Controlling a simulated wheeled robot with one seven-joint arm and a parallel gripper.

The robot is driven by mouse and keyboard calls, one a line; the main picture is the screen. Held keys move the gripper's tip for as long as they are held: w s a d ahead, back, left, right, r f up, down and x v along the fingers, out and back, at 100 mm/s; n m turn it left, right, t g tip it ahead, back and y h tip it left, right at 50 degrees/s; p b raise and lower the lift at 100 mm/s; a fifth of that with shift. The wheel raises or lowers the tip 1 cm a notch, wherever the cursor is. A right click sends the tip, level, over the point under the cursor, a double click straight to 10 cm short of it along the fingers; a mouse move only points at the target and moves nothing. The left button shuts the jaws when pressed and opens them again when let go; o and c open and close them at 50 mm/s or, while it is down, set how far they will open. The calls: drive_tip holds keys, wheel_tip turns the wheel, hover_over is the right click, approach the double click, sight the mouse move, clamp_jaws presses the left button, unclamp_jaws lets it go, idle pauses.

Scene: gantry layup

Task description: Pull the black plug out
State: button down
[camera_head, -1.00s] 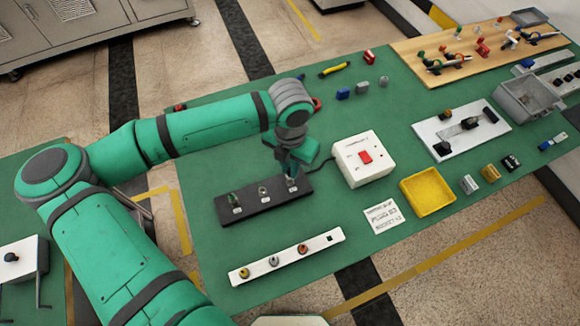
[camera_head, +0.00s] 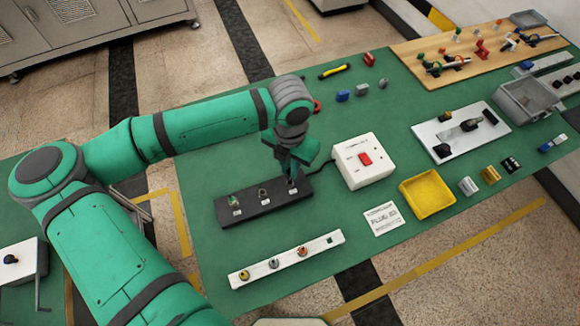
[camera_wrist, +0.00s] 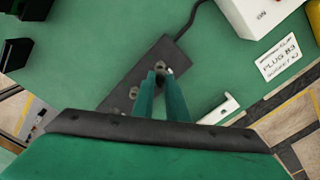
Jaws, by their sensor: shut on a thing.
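A dark strip of sockets (camera_head: 263,202) lies on the green table and also shows in the wrist view (camera_wrist: 143,68). My gripper (camera_head: 291,178) points down at its right-end socket, next to the white switch box. In the wrist view its two green fingers (camera_wrist: 157,76) are close together over the strip. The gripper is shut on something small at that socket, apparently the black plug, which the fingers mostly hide. I cannot tell whether it is still seated. Small fittings stand at the strip's left socket (camera_head: 235,202) and middle socket (camera_head: 263,194).
The white box with a red switch (camera_head: 362,161) stands close to the right of my gripper; a black cord joins it to the strip. A printed card (camera_head: 384,219), a yellow tray (camera_head: 428,194) and a white strip with round fittings (camera_head: 287,258) lie nearby. Bare green table surrounds the strip.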

drive_tip(key=shift+r, duration=1.45)
